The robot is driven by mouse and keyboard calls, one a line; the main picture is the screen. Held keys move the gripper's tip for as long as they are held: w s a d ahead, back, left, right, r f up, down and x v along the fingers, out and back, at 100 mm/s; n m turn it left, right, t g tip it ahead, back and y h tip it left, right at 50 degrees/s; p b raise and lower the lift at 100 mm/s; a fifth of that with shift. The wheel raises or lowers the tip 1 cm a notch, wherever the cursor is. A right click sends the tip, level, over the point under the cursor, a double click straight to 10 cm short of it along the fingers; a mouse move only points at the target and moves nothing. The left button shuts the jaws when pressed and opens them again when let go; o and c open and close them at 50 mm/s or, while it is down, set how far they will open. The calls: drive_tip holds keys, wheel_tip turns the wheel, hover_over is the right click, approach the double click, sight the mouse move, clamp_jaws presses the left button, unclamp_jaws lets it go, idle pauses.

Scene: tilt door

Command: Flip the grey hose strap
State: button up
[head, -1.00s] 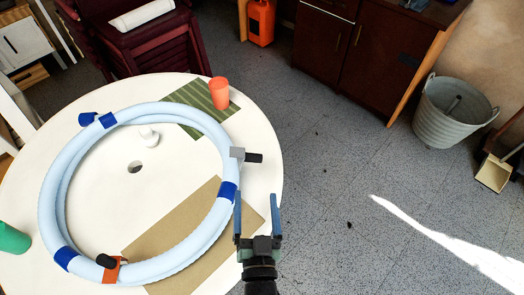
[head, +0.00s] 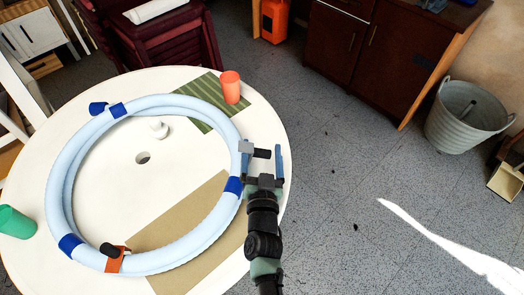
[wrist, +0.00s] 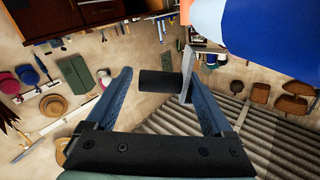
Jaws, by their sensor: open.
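A coiled pale blue hose (head: 57,168) lies in a ring on the round white table. The grey hose strap (head: 245,147) sits on the ring's right side, with a black handle (head: 265,153) pointing right over the table edge. My gripper (head: 263,149) is open, with its fingers around the handle's sides. In the wrist view, the handle (wrist: 157,81) lies between the fingers of my gripper (wrist: 156,76), with a gap visible at the left finger. The grey strap (wrist: 187,68) rises beside the right finger; contact there is unclear.
An orange strap (head: 114,263) with a black handle and several blue bands are on the hose. The white table (head: 185,157) carries a red cup (head: 231,87), a green cup (head: 16,222), a striped green mat (head: 200,108) and a tan mat (head: 170,245).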

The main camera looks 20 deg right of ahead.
drive_tip(key=shift+c, duration=0.2)
drive_tip(key=shift+d, duration=0.1)
clamp_jaws()
drive_tip(key=shift+s, duration=0.1)
